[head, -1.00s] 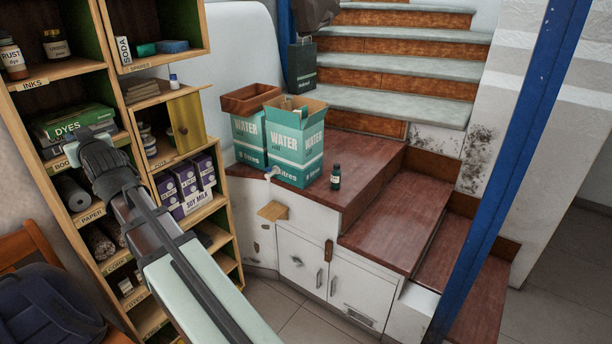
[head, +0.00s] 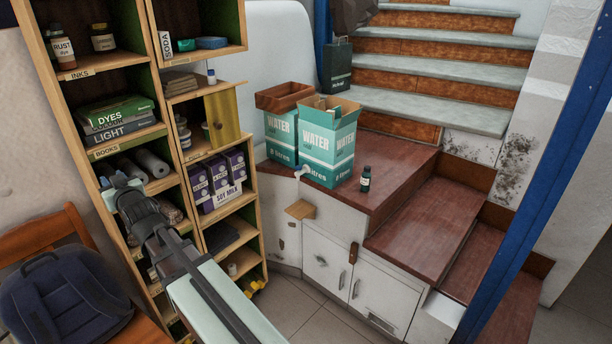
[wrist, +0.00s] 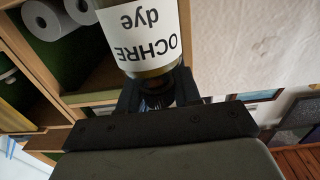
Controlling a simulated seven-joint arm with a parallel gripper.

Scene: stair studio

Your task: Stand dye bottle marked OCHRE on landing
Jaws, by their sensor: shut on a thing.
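My gripper (wrist: 157,90) is shut on the dye bottle marked OCHRE (wrist: 150,35), gripping it near its dark cap. The bottle's white label reads upside down in the wrist view, and its far end is cut off by the frame. In the head view my gripper (head: 122,188) is in front of the left shelf unit, below the books; the bottle is not clearly seen there. The landing (head: 405,170) is the dark red-brown wooden top at centre right, well away from my gripper. A small dark bottle (head: 365,180) with a white label stands near its front edge.
Two teal water boxes (head: 328,145) stand on the landing's left part. Wooden steps (head: 425,235) descend at its right, and grey-topped stairs (head: 430,75) rise behind. A blue post (head: 545,205) stands at right. Bare landing lies right of the small bottle.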

